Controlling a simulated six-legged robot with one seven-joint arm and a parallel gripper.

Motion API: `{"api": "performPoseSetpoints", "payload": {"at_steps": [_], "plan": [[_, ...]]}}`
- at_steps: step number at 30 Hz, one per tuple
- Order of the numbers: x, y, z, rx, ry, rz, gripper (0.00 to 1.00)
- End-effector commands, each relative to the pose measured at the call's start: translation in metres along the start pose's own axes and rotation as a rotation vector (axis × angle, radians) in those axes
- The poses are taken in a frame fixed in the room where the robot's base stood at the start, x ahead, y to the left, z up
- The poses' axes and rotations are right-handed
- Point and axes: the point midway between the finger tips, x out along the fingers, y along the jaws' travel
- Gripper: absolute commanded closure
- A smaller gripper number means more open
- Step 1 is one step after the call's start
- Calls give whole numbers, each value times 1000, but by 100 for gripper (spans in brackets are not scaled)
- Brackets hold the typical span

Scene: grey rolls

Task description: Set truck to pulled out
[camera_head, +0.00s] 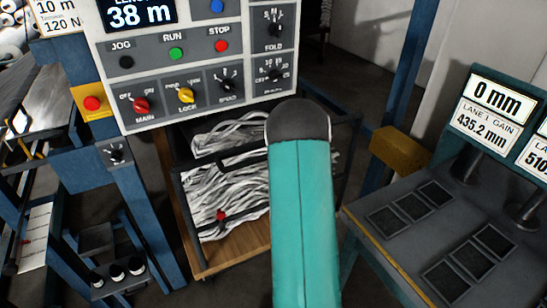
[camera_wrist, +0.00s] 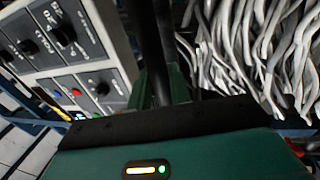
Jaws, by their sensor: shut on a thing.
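The truck is a low cart with a wooden deck (camera_head: 232,252) and a dark tube frame, loaded with grey-white strips (camera_head: 225,180). It stands below the control panel in the head view. The strips also show at the right of the wrist view (camera_wrist: 265,50). My gripper (camera_wrist: 165,88) is shut on a dark bar (camera_wrist: 160,45), which appears to be part of the truck's frame. My teal arm link (camera_head: 302,220) covers the truck's right part and hides the gripper in the head view. The exact contact is hard to make out.
The control panel (camera_head: 190,70) with buttons and knobs hangs just above the truck. A blue post (camera_head: 140,205) stands at its left. A dark bench (camera_head: 440,235) with displays stands at the right. A blue upright (camera_head: 395,90) is behind.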

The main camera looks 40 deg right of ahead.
Motion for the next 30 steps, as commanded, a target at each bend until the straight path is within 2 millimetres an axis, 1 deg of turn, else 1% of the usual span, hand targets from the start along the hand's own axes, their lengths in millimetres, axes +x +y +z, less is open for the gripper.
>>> {"api": "performPoseSetpoints", "payload": {"at_steps": [1, 2, 4, 7, 8, 9, 10, 11, 15, 20, 23, 26, 29, 30], "plan": [[-12, -2, 2, 4, -9, -12, 100], [-13, -2, 3, 3, -11, -11, 100], [-11, -4, 4, 2, -14, -11, 100], [0, -7, 3, -2, -13, -12, 100], [3, -9, 3, -2, -11, -12, 78], [6, -11, 2, 0, -10, -13, 70], [6, -11, 2, 0, -9, -14, 64], [5, -10, 1, 1, -8, -14, 61], [-1, -6, -1, 2, -4, -10, 61], [-1, -7, -2, 2, -3, -13, 61], [-6, -6, -2, 3, -5, -13, 61], [-17, -7, -1, 3, -6, -14, 61], [-34, -6, -1, 4, -8, -15, 61], [-43, -7, 0, 3, -9, -16, 61]]}}
